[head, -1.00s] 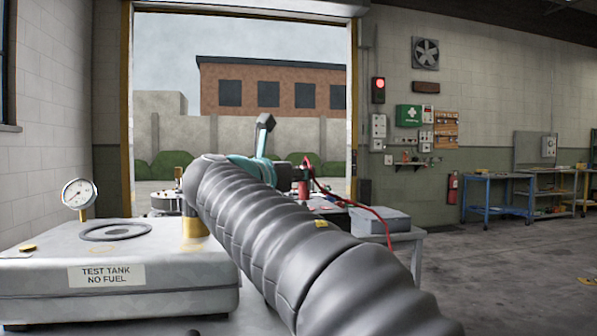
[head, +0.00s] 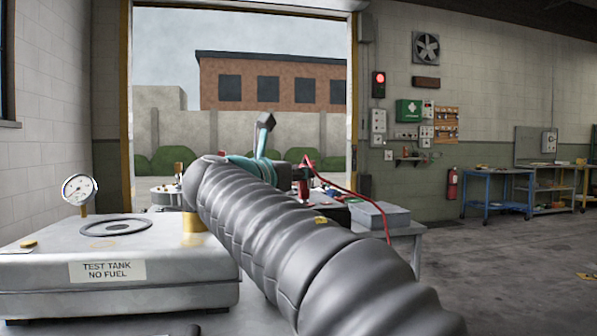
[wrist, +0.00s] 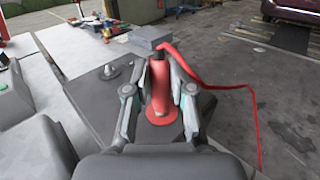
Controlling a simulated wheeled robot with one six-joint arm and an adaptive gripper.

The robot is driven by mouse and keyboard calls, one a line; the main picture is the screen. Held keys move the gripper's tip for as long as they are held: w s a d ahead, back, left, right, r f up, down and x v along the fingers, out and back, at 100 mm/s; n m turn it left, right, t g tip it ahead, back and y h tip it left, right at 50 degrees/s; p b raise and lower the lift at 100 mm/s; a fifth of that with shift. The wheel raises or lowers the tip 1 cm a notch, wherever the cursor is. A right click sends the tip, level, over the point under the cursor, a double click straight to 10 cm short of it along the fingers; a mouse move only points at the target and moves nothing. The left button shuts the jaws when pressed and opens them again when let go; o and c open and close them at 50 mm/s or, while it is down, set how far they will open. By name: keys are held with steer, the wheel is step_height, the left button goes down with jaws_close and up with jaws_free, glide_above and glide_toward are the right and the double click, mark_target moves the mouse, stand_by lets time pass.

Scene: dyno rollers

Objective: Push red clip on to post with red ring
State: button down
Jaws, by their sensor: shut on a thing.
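In the wrist view my gripper (wrist: 159,72) is shut on the red clip (wrist: 158,90), with one finger on each side of it. A red ring (wrist: 163,114) shows as a disc around the clip's near lower end, on a dark grey block top. The post there is hidden by the clip, so I cannot tell how far the clip sits on it. In the head view the red clip (head: 304,187) shows small beyond my arm, and my fingers are mostly hidden.
A red cable (wrist: 213,86) runs from the clip to the right and down. A bare metal post (wrist: 110,71) stands left of the clip. A grey box (wrist: 151,37) lies beyond. A test tank (head: 170,279) with a gauge is at left in the head view.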

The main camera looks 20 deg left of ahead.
steer(key=shift+f, duration=0.2)
steer(key=c, duration=0.9)
jaws_free()
